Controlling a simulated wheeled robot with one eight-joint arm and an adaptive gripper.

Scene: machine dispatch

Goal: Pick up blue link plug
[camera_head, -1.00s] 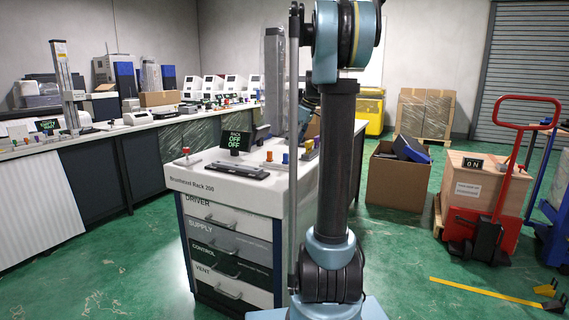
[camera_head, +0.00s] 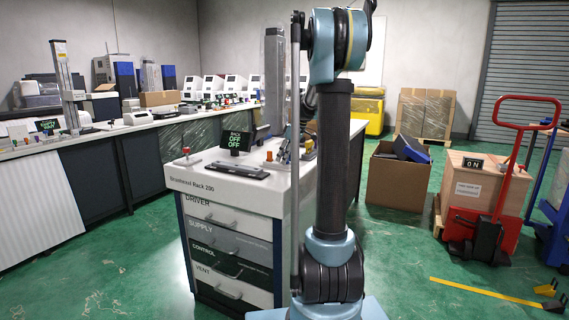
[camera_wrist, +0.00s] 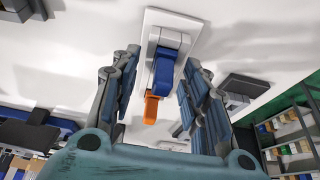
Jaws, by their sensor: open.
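In the wrist view, the blue link plug (camera_wrist: 164,72) sits in a light grey holder on a white plate (camera_wrist: 190,20). An orange piece (camera_wrist: 151,110) shows right beside its near end; I cannot tell if they touch. My gripper (camera_wrist: 161,64) is open, with one finger on each side of the blue plug and visible gaps between. In the head view the gripper is mostly hidden behind my arm, low over the rack top (camera_head: 222,186). The blue plug cannot be made out clearly there.
On the rack top stand a black sign reading OFF (camera_head: 235,142), a dark flat device (camera_head: 237,171) and a red-knobbed lever (camera_head: 186,152). A tall grey post (camera_head: 274,75) rises behind. A cardboard box (camera_head: 398,182) and a red pallet jack (camera_head: 485,235) stand to the right.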

